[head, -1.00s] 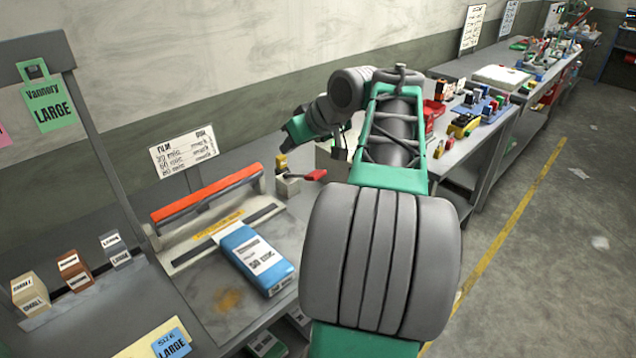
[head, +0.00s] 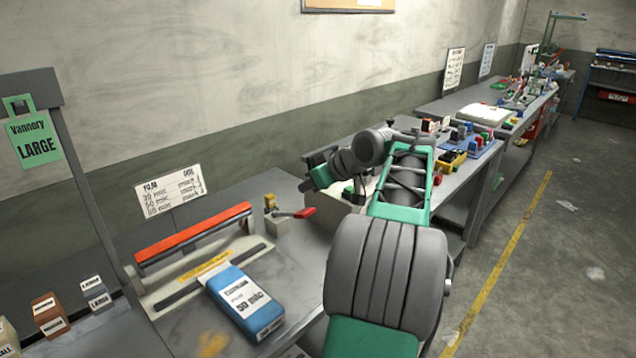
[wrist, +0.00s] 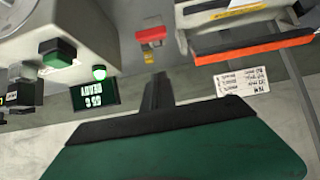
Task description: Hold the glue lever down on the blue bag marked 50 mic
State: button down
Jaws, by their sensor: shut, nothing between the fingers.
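The blue bag (head: 245,302) with a white "50 mic" label lies flat on the bench in the head view, its far end against the sealer. The sealer's long orange lever bar (head: 195,234) is raised above its base, behind the bag. It also shows in the wrist view (wrist: 252,43), upside down. My gripper (wrist: 157,83) is shut and empty. In the head view my gripper (head: 306,185) is in the air to the right of the bar and bag, apart from both.
A small block with a red-handled lever (head: 295,213) stands right of the sealer. A control box (wrist: 60,35) has buttons, a lit green lamp and a display (wrist: 96,94) reading "85 C READY". A film chart (head: 168,190) stands behind the sealer. Small blocks (head: 50,313) stand left.

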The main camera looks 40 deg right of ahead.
aim_at(308, 210)
jog(key=x, duration=0.3)
jog(key=shift+s+f, duration=0.1)
jog(key=shift+f, duration=0.3)
jog(key=shift+s+f, duration=0.7)
jog(key=shift+f, duration=0.3)
jog(key=shift+s+f, duration=0.1)
jog(key=shift+f, duration=0.3)
